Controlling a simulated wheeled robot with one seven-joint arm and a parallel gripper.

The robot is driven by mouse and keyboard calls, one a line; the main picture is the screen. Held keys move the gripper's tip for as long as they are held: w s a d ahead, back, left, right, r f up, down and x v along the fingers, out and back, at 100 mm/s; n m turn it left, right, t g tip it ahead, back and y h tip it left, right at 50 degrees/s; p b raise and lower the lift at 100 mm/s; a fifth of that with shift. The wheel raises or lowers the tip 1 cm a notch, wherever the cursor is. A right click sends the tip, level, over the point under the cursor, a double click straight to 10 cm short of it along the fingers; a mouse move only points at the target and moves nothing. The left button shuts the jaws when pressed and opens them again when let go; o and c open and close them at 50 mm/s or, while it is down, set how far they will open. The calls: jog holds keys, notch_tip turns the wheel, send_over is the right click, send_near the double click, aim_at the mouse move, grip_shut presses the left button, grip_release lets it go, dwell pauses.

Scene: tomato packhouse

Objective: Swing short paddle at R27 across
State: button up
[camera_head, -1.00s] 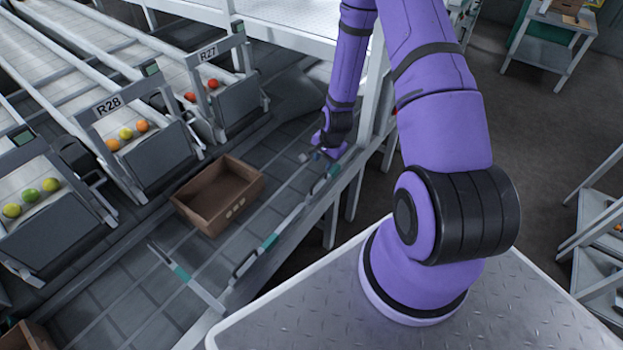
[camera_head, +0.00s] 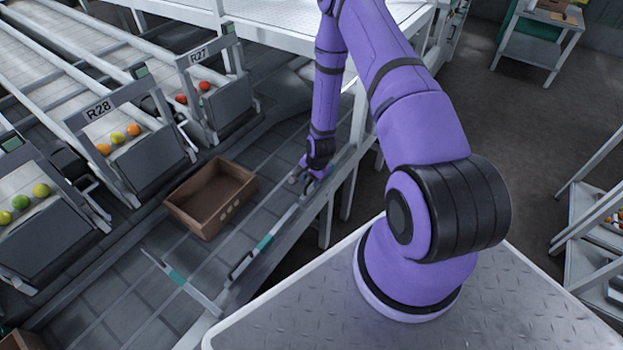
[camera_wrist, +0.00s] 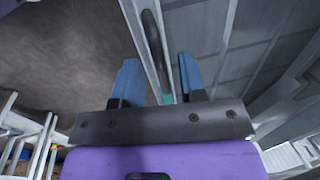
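The R27 sign (camera_head: 198,54) stands over a chute end with red tomatoes. My gripper (camera_head: 308,184) is low at the belt's near edge, to the right of R27's chute. In the wrist view, its two blue fingers (camera_wrist: 158,75) are apart. A short paddle's black grip (camera_wrist: 154,42) and a bit of its teal band (camera_wrist: 168,98) show in the gap between them. I cannot tell whether the fingers touch it. In the head view my gripper hides most of this paddle, which seems to lie along the edge.
A brown crate (camera_head: 211,198) sits on the belt, left of my gripper. Another paddle (camera_head: 264,243) lies along the edge nearer me. A further one (camera_head: 180,280) slants across the belt. The R28 chute (camera_head: 147,160) stands left. A white platform (camera_head: 280,22) is behind.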

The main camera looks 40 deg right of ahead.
grip_shut()
jog(key=shift+w, duration=0.15)
